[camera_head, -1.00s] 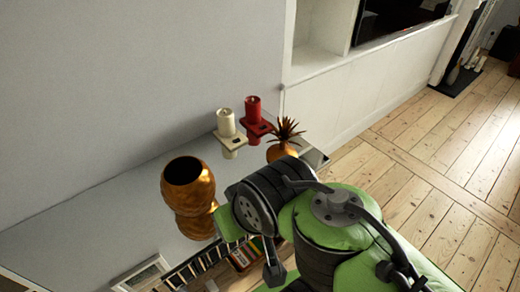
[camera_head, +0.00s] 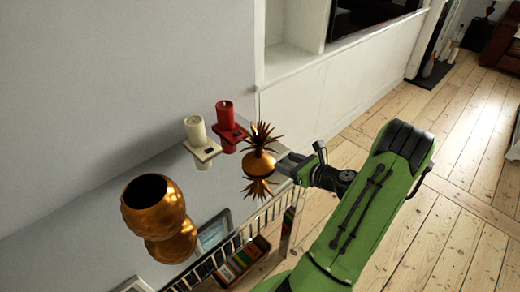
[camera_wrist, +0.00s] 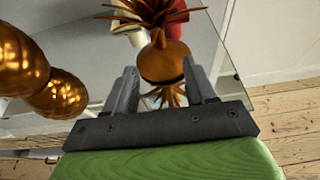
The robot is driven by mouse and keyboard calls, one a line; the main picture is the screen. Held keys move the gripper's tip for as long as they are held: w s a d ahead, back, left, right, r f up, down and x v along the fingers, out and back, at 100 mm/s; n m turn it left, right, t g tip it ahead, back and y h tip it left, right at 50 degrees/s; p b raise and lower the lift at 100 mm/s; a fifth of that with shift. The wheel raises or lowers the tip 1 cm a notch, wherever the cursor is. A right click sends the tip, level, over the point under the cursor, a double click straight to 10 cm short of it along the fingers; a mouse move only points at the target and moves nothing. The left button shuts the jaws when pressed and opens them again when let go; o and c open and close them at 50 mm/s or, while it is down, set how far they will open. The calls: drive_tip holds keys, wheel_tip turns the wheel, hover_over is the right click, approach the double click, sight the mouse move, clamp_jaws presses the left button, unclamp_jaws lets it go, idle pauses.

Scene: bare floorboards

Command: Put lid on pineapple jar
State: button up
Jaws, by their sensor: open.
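The pineapple jar (camera_head: 150,207) is a dimpled gold jar with a dark open mouth, standing upright on a mirror-like tabletop at the left in the head view. It also shows at the left edge of the wrist view (camera_wrist: 18,65). The lid (camera_head: 259,163) is a rounded gold piece with brown spiky leaves on top, upright on the tabletop to the right of the jar. My gripper (camera_head: 284,166) is open beside the lid's right side. In the wrist view, my fingertips (camera_wrist: 161,72) flank the lid's lower part (camera_wrist: 168,62); I cannot tell whether they touch it.
The glossy top (camera_head: 222,178) reflects the jar and lid. A shelf with books (camera_head: 240,262) shows below. Clear tabletop lies between jar and lid.

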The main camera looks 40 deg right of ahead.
sight(261, 153)
drive_tip(key=b+x, duration=0.2)
drive_tip(key=x, duration=1.2)
drive_tip(key=shift+w+a, duration=0.1)
drive_tip(key=shift+a, duration=0.05)
clamp_jaws()
